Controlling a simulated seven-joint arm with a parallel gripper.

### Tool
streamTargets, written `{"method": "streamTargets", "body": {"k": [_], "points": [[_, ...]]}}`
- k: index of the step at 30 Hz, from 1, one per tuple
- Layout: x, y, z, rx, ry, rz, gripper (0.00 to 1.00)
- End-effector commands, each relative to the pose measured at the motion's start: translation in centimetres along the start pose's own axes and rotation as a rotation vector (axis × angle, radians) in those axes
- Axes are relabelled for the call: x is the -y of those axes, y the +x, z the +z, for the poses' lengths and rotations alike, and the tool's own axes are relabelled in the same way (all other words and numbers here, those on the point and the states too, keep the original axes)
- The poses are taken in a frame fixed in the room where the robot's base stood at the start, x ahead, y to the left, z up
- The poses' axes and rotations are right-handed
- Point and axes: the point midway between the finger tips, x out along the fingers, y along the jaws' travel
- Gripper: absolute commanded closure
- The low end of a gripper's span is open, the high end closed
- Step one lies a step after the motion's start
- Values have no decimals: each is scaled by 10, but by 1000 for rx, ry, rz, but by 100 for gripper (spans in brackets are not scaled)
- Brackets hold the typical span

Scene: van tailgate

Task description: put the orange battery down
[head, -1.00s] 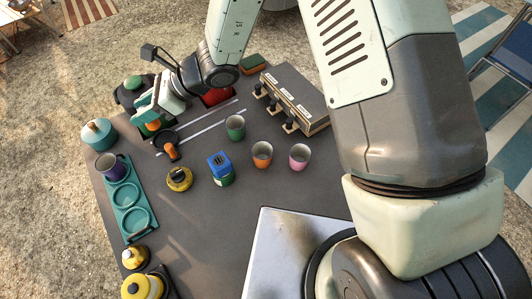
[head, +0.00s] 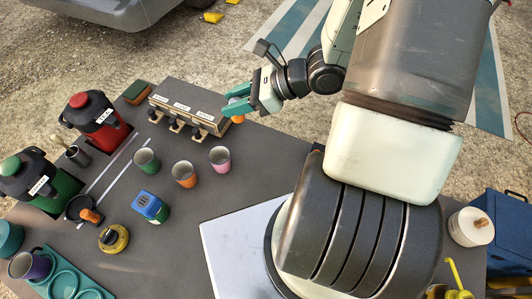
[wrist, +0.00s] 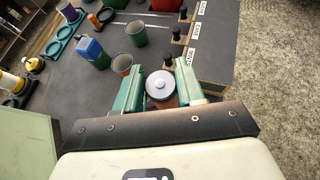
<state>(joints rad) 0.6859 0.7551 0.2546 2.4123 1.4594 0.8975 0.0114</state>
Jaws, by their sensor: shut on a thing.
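My gripper (head: 240,107) is shut on the orange battery (head: 238,119), just off the right end of the long labelled box, over or near the table's far edge. In the wrist view the battery's round grey top with a pale nub (wrist: 160,86) shows between the two green fingers, and a little of its orange side shows below. It looks about upright. The fingers hide most of its side, and I cannot tell how high its bottom is above the table.
The box (head: 187,116) has white labels and black knobs. Green (head: 146,160), orange (head: 185,174) and pink (head: 220,159) cups stand in front.

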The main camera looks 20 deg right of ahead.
Motion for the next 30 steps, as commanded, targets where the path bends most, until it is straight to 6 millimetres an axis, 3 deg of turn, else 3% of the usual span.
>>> {"method": "streamTargets", "body": {"k": [3, 10, 23, 30], "points": [[-4, -33, -14, 1, 40, -73, 96], [-15, -74, -30, 0, 94, -171, 96], [-14, -44, -77, 2, 91, -160, 96], [-14, -24, -112, 2, 92, -160, 96]]}}
